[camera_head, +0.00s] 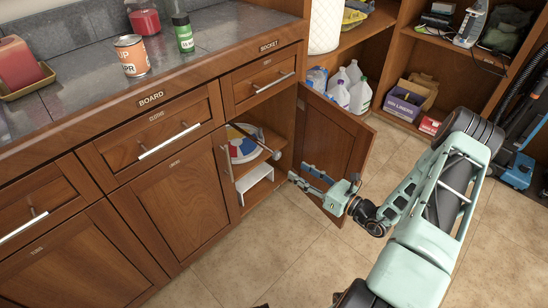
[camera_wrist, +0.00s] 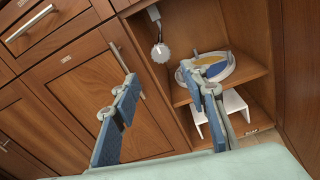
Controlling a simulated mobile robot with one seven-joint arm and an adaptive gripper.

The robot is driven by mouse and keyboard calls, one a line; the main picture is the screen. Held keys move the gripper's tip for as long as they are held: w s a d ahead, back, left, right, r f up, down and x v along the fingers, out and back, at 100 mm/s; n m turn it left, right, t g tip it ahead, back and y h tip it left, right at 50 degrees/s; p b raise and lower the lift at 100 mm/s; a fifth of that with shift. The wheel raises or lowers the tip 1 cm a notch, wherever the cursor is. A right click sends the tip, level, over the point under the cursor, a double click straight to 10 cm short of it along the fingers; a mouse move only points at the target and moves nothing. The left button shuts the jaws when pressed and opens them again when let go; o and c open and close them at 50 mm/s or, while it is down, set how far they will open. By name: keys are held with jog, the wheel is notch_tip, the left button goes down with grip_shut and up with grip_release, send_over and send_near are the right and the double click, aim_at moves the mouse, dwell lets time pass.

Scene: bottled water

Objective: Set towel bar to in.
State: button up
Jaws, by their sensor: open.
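The towel bar (camera_head: 254,141) is a thin dark rod with a small rounded end, in the upper part of an open cabinet. It points out toward the opening. In the wrist view the towel bar (camera_wrist: 160,52) is seen nearly end-on, with a pale round end, above and between my fingers. My gripper (camera_head: 299,171) is in front of the cabinet opening, to the lower right of the bar and apart from it. Its fingers (camera_wrist: 160,74) are spread and empty.
The cabinet's open door (camera_head: 338,145) stands right of the opening, close to my gripper. Inside are a coloured round dish (camera_head: 243,149) on a shelf and a white stand (camera_head: 255,184) below. A closed door (camera_head: 180,205) lies left. The tiled floor (camera_head: 270,262) in front is clear.

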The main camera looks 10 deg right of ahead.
aim_at(278, 157)
jog(key=shift+m+t, duration=0.3)
jog(key=b+x, duration=0.2)
jog(key=x, duration=0.9)
jog(key=shift+w, duration=0.15)
jog(key=shift+c, duration=0.3)
grip_shut()
